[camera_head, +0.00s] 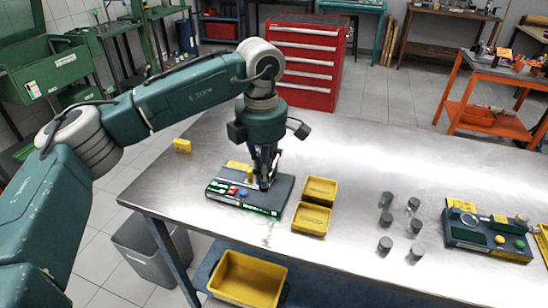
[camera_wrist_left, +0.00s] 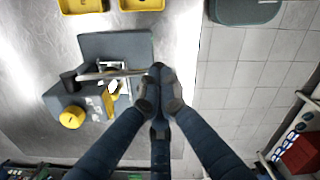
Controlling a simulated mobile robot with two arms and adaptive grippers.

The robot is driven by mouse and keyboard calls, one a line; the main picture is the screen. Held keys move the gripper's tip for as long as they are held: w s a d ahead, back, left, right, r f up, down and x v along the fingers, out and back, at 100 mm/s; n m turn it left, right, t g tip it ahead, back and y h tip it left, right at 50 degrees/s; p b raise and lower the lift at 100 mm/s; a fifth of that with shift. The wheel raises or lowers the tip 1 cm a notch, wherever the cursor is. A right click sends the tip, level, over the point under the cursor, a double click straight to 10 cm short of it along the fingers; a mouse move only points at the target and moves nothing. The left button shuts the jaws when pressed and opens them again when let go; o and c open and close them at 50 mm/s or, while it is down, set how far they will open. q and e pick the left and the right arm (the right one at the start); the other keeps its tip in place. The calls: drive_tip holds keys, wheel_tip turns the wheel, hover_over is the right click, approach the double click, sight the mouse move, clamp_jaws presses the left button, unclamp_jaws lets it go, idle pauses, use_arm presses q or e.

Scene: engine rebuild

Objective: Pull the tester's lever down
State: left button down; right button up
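The tester (camera_head: 235,199) is a dark box with red and blue buttons and green displays, at the near left of the metal table. It also shows in the left wrist view (camera_wrist_left: 113,47), with a pale metal bar (camera_wrist_left: 110,74), which looks like its lever, reaching toward my fingers. My left gripper (camera_head: 264,182) points down over the tester. In the left wrist view its fingers (camera_wrist_left: 159,95) are close together at the bar's right end. I cannot tell whether they grip the bar or only stand beside it. My right gripper is not in view.
Two yellow trays (camera_head: 320,190) (camera_head: 310,219) stand right of the tester. Several grey cylinders (camera_head: 386,200) stand farther right, and another dark device (camera_head: 488,238) with yellow and green buttons is near the right edge. A yellow tag (camera_head: 182,145) stands at the left.

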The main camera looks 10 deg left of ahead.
use_arm(q)
drive_tip(key=shift+f, duration=0.1)
drive_tip(key=shift+w+f+b, duration=0.1)
drive_tip(key=shift+f+b, duration=0.45)
drive_tip(key=shift+f, duration=0.35)
drive_tip(key=shift+w+f+b, duration=0.15)
drive_tip(key=shift+f+b, duration=0.4)
drive_tip(key=shift+f, duration=0.05)
drive_tip(key=shift+r, duration=0.1)
wheel_tip(320, 180, up, 13)
drive_tip(key=p, duration=0.8)
idle(0.5)
idle(0.3)
